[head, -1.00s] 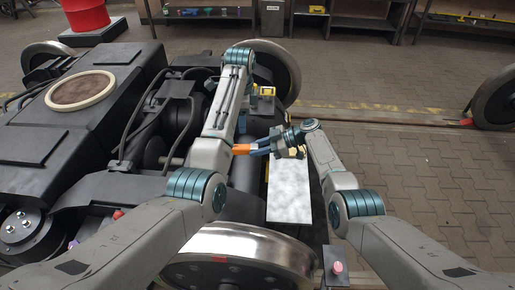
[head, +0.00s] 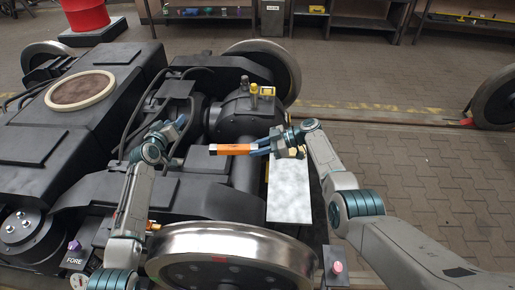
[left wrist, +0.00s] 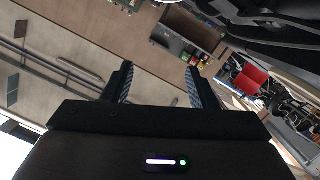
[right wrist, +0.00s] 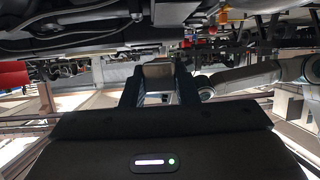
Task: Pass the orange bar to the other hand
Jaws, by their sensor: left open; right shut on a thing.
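The orange bar (head: 235,149), with a dark far end, sticks out to the left from my right gripper (head: 262,149) in the head view. That gripper is shut on its right end, above the bogie. The bar is not visible in that view.
The bogie (head: 60,140) fills the left and middle, with black hoses and a large steel wheel (head: 235,250) in front. A pale plate (head: 289,195) lies below the right gripper. Small yellow-topped fittings (head: 267,91) stand behind the bar.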

